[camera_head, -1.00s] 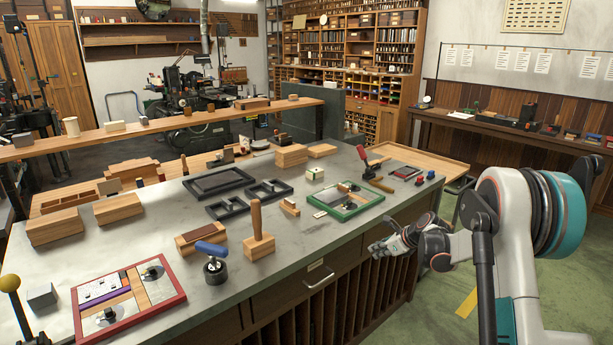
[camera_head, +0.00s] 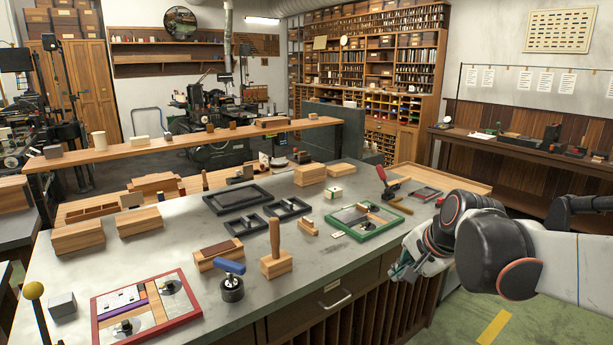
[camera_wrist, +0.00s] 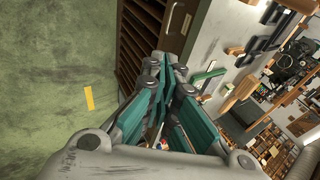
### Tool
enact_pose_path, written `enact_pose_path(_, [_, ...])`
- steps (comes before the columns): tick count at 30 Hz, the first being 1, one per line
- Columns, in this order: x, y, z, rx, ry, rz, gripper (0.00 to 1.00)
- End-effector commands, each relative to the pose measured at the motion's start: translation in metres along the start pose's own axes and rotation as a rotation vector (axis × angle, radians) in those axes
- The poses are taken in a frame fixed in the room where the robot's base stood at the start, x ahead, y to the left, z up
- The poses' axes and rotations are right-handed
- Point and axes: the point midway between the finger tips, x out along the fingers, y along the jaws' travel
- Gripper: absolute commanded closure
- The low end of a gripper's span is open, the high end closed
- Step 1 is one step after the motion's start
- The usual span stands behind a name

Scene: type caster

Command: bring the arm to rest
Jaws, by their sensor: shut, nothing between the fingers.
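My gripper (camera_head: 402,272) is beside the right front edge of the stone-topped bench (camera_head: 190,290), near the green-framed tray (camera_head: 393,228) but apart from it. Its teal fingers (camera_wrist: 172,78) are together in the wrist view, with nothing held between them. My arm reaches in from the right side of the head view. In the wrist view the fingers hang over the green floor (camera_wrist: 60,100) beside the bench's slotted front (camera_wrist: 135,45).
The bench carries a red-framed tray (camera_head: 196,313), a blue-handled tool (camera_head: 231,285), a wooden block with an upright handle (camera_head: 277,262) and black frames (camera_head: 237,197). A red-handled clamp (camera_head: 385,183) stands near the far right corner. Green floor is open at lower right.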

Motion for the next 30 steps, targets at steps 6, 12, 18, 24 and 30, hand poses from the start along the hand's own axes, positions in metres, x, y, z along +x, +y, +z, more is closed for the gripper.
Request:
enact_pose_path(6, [-0.046, 0.042, 0.043, -0.324, 0.043, 0.029, 1.00])
enact_pose_path(12, [-0.074, 0.087, 0.077, -0.621, 0.077, 0.064, 1.00])
enact_pose_path(18, [-0.089, 0.129, 0.103, -0.889, 0.105, 0.100, 1.00])
enact_pose_path(24, [-0.093, 0.153, 0.114, -1.038, 0.118, 0.125, 1.00])
enact_pose_path(30, [-0.094, 0.156, 0.116, -1.061, 0.121, 0.129, 1.00])
